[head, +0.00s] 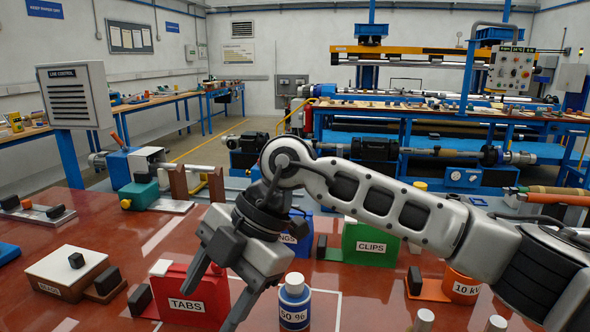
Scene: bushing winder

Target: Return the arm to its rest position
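My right arm reaches in from the right edge, across the red table, and bends downward at its wrist. My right gripper (208,303) points down and left, with its two fingers spread apart and nothing seen held between them. It is in front of or over the red TABS box (180,305) and left of the blue-and-white 50 % bottle (294,302); whether it touches either is unclear. The wrist partly hides a blue box (300,243) behind it. My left gripper is not in view.
A green CLIPS box (368,244) stands just below the forearm. An orange 10 kV container (461,287) is close to the arm at right. A white-topped box (66,270) and black blocks lie at left. A machine bench (345,180) stands behind the table.

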